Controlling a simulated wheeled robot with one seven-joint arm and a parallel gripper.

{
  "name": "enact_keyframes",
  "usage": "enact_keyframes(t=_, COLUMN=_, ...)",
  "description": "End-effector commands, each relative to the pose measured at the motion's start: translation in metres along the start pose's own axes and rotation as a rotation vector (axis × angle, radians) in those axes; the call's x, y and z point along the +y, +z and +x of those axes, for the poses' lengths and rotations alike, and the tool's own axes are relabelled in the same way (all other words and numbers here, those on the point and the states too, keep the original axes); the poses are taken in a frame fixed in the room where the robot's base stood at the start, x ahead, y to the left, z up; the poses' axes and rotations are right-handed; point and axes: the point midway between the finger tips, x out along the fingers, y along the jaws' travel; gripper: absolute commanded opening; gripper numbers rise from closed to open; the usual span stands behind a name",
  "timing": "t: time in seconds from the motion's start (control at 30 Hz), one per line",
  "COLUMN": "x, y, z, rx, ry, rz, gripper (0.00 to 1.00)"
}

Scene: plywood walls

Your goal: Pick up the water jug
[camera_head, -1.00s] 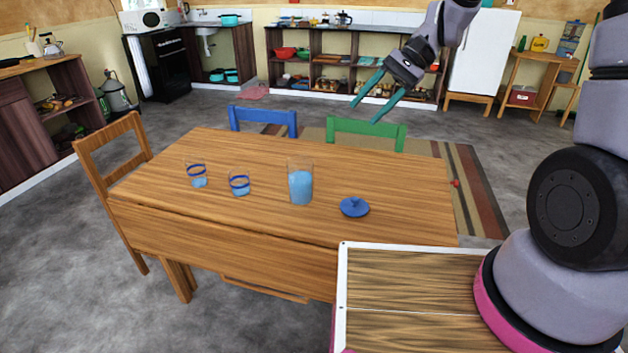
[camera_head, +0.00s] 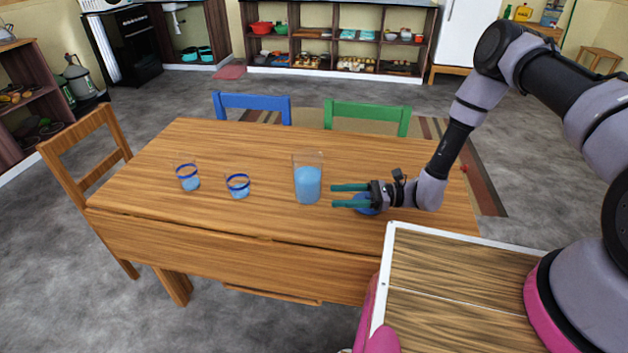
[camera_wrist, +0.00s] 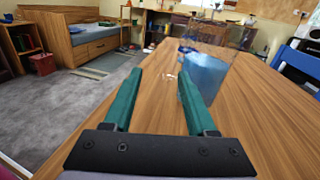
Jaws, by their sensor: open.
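The water jug (camera_head: 308,184) is a clear vessel partly filled with blue water, standing upright on the wooden table. My gripper (camera_head: 341,195) is open and empty, low over the table just right of the jug, with its teal fingers pointing left toward it. In the wrist view the jug (camera_wrist: 205,75) stands ahead, right of the middle, beyond the right finger, which overlaps part of it. The jug is not between the fingers (camera_wrist: 157,85).
Two small glasses with blue rims, a left one (camera_head: 187,178) and a right one (camera_head: 238,186), stand left of the jug on the table (camera_head: 240,143). A blue chair (camera_head: 253,102), a green chair (camera_head: 366,115) and a wooden chair (camera_head: 85,160) surround the table.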

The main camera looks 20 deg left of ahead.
Motion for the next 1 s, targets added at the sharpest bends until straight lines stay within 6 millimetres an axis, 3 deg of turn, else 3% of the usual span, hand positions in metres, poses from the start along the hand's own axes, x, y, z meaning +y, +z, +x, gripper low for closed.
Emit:
enact_keyframes(t=0.33, x=0.002, y=-0.004, z=0.044, rx=-0.004, ry=-0.005, rz=0.008, gripper=0.57)
enact_keyframes(t=0.57, x=0.002, y=-0.004, z=0.063, rx=-0.004, ry=-0.005, rz=0.009, gripper=0.57)
enact_keyframes(t=0.8, x=0.002, y=-0.004, z=0.099, rx=-0.004, ry=-0.004, rz=0.009, gripper=0.57)
enact_keyframes(t=1.0, x=0.001, y=-0.004, z=0.11, rx=-0.004, ry=-0.007, rz=0.009, gripper=0.57)
